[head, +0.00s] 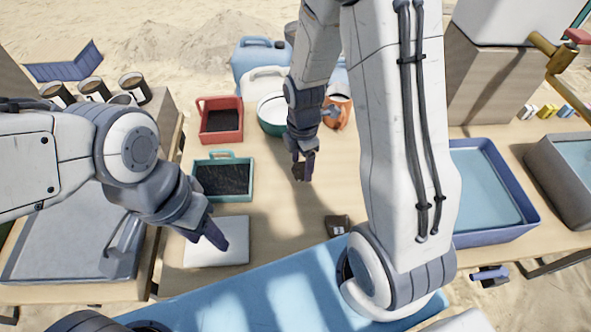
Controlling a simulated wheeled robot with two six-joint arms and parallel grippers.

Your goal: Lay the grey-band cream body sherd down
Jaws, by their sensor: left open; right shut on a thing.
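My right gripper (303,160) is at the middle of the table, pointing down. It is shut on a small dark brown piece (299,173), apparently a sherd. No cream surface or grey band shows on it from here, and the gripper covers part of it. I cannot tell whether the piece touches the table. My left gripper (222,240) is open and empty, over the light grey flat panel (240,256) at the left of the table.
A teal tray (223,155) and a red tray (220,104), both with dark filling, stand at left. A small dark brown item (338,225) lies in front of my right gripper. A blue basin (485,185) stands at right. Bare tabletop (285,208) lies between.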

